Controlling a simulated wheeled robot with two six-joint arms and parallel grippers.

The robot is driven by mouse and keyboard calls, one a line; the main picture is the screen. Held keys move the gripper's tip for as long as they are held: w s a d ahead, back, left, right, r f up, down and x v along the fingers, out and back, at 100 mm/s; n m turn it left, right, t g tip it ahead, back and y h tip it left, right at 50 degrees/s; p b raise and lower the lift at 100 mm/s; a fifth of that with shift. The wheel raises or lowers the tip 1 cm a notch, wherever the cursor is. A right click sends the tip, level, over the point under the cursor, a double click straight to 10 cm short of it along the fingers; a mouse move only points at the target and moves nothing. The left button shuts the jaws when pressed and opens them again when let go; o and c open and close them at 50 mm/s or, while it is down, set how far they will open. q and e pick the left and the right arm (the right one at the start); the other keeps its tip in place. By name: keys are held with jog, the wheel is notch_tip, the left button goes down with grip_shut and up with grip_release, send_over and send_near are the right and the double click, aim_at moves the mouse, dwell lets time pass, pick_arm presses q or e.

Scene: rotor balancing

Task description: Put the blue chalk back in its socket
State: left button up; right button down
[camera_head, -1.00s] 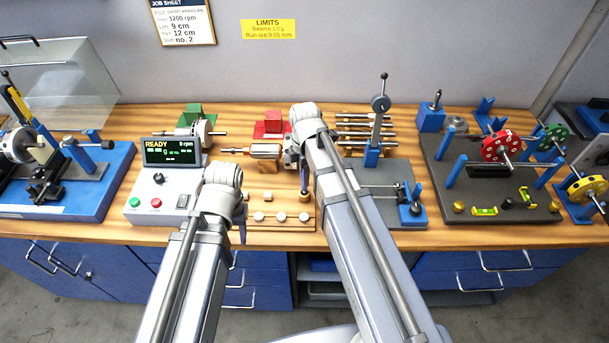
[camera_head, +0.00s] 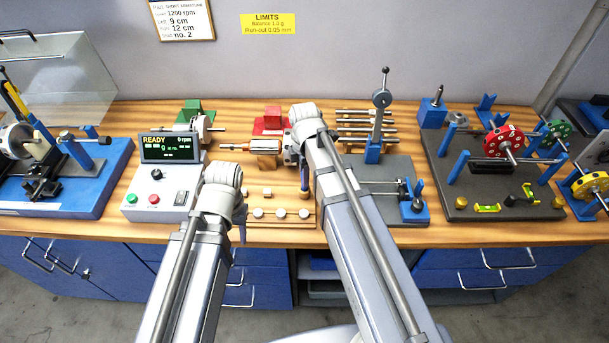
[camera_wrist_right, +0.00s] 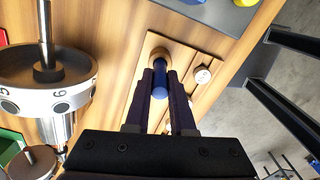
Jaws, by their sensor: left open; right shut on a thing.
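The blue chalk (camera_wrist_right: 160,85) is a short blue cylinder between the fingers of my right gripper (camera_wrist_right: 161,92), which is shut on it. In the right wrist view, the far end of the chalk overlaps a round wooden socket (camera_wrist_right: 159,53) on a light wooden board. I cannot tell whether that end is inside the socket or just above it. In the head view, my right gripper (camera_head: 304,178) points down over the board's right end, with the socket (camera_head: 304,195) just below. My left gripper (camera_head: 242,231) is open at the board's left front, partly hidden by its arm.
The wooden board (camera_head: 280,223) carries several pale round pieces along its front. The READY control box (camera_head: 150,205) stands left of it. A grey plate with a dial-gauge stand (camera_head: 382,103) is on the right. A large numbered disc (camera_wrist_right: 50,90) is close to my right gripper.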

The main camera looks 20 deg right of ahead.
jog(key=shift+f+b, duration=0.5)
jog(key=shift+f, duration=0.05)
jog(key=c, duration=0.7)
grip_release()
notch_tip(320, 180, up, 8)
jog(key=p, duration=0.8)
jog(key=shift+f, duration=0.1)
